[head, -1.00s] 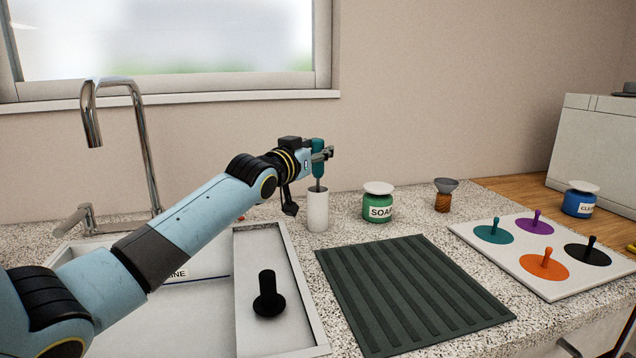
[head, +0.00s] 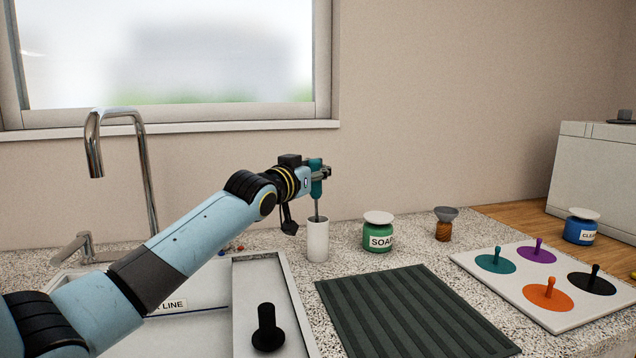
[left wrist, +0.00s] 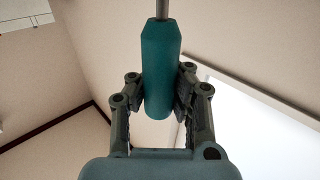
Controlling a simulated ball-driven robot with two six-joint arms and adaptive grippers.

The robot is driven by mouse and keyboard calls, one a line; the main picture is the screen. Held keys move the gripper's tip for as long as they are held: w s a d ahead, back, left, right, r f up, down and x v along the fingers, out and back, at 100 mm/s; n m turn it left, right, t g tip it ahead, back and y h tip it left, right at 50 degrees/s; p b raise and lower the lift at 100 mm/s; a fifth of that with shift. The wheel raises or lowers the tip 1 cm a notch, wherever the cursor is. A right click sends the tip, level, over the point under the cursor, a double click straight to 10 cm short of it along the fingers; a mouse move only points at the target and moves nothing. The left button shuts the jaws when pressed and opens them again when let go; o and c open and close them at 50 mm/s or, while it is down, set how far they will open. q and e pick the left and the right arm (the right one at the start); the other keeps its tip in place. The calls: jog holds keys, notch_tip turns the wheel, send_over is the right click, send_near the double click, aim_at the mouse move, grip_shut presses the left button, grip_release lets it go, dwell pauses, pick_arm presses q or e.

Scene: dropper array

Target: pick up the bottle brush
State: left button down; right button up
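The bottle brush (head: 316,191) has a teal handle and a thin grey shaft. It stands upright, its shaft running down into a white cup (head: 317,241) on the counter, so its lower end is hidden. My left gripper (head: 321,174) is shut on the teal handle, above the cup. In the left wrist view, the gripper's (left wrist: 162,88) pads press on both sides of the brush handle (left wrist: 160,65), and the shaft extends beyond it. My right gripper is not in view.
A green soap jar (head: 377,236) and a small wooden-handled item (head: 444,231) stand right of the cup. A ribbed dark mat (head: 410,315) lies in front. A white board (head: 540,311) holds coloured knobs. The sink tap (head: 146,180) is at left.

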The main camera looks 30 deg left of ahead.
pick_arm(q)
notch_tip(320, 180, up, 16)
jog(key=shift+f, duration=0.15)
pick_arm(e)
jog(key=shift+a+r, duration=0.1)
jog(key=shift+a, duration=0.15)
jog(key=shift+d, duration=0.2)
